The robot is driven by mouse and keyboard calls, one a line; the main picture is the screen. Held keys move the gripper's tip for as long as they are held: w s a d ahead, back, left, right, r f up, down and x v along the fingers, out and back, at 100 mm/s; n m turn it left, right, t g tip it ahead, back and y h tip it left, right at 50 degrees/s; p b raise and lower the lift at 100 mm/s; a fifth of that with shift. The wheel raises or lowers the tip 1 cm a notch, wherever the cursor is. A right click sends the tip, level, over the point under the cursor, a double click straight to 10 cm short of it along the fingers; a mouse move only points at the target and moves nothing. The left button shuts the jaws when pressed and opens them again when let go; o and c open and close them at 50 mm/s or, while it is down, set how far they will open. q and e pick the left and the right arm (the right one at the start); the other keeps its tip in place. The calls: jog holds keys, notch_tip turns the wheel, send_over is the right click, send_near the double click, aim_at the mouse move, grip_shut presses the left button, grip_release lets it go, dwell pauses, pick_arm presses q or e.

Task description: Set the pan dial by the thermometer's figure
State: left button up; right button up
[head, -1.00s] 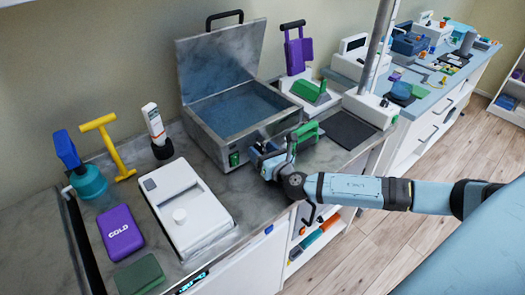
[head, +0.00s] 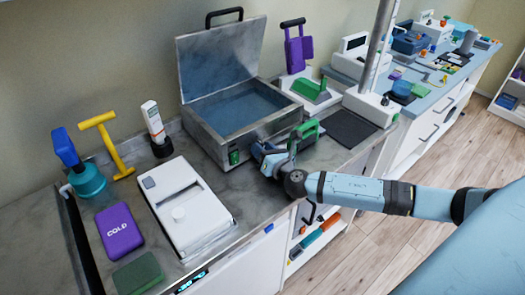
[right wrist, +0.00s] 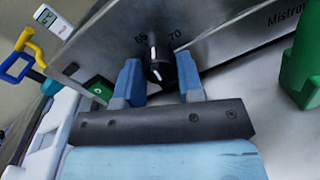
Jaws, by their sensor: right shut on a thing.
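The metal pan (head: 232,134) stands on the counter with its lid raised and blue-looking water inside. In the right wrist view its front panel (right wrist: 215,45) carries a black dial (right wrist: 158,72) with a white pointer line. The line points up between a figure that looks like 65 and 70. My right gripper (head: 264,153) is at the panel, its two blue fingers shut on the dial from both sides (right wrist: 160,75); it hides the dial in the head view. A white upright device, likely the thermometer (head: 153,122), stands left of the pan; its figure is too small to read. My left gripper is out of view.
A green switch (head: 233,157) sits on the pan front, left of the dial. A green-handled thing (head: 307,130) stands close right of my gripper.

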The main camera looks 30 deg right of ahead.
jog(key=m+b, duration=0.1)
jog(key=m, duration=0.7)
jog(key=shift+d, duration=0.1)
jog(key=shift+m, duration=0.6)
jog(key=shift+r+y, duration=0.1)
jog(key=shift+y, duration=0.2)
jog(key=o, duration=0.9)
